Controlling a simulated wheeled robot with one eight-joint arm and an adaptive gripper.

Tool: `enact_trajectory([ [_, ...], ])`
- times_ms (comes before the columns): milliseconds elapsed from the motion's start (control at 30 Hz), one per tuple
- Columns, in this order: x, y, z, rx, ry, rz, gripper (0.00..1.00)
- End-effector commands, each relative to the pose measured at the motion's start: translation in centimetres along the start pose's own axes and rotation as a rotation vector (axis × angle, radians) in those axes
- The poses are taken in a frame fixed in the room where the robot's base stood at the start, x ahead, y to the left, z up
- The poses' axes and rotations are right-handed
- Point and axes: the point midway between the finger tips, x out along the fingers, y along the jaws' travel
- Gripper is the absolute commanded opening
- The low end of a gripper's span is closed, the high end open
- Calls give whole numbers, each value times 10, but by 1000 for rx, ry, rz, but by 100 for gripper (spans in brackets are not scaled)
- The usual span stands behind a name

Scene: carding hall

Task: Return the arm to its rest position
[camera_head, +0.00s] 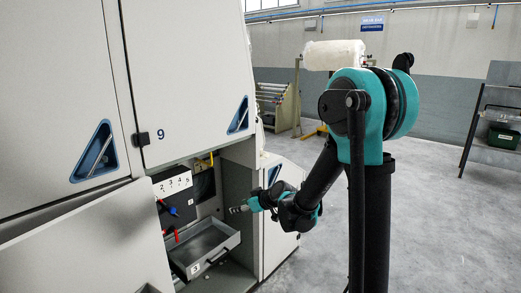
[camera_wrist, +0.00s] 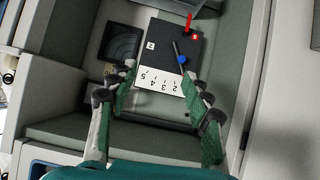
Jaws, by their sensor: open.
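My arm reaches left in the head view toward the open bay of a large white machine (camera_head: 190,70). My gripper (camera_head: 238,209) is at the bay's right side, above and beside the grey drawer (camera_head: 208,246). In the wrist view my gripper (camera_wrist: 160,85) is open, its two green-padded fingers wide apart. Nothing is between the fingertips. Beyond them is a dark panel with a numbered white strip (camera_wrist: 162,79), a blue-knobbed lever (camera_wrist: 182,60) and a red lever (camera_wrist: 188,22).
The machine's lower door (camera_head: 95,250) stands open at left. The grey drawer is pulled out and looks empty. A lower white cabinet (camera_head: 280,235) stands beside the bay, close to my forearm. A shelf rack (camera_head: 495,125) is at far right. The floor right of my arm is clear.

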Motion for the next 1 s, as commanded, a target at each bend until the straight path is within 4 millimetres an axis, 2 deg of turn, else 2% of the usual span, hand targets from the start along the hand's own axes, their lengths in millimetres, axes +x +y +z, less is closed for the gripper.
enact_trajectory([
  [33,-22,1,15,38,-43,16,50],
  [100,-48,2,36,96,-104,41,50],
  [333,-134,-3,114,308,-305,161,50],
  [600,-229,-22,212,571,-510,368,50],
  [700,-253,-29,239,644,-557,437,50],
  [800,-268,-34,256,691,-587,485,50],
  [1000,-277,-36,265,722,-605,515,50],
])
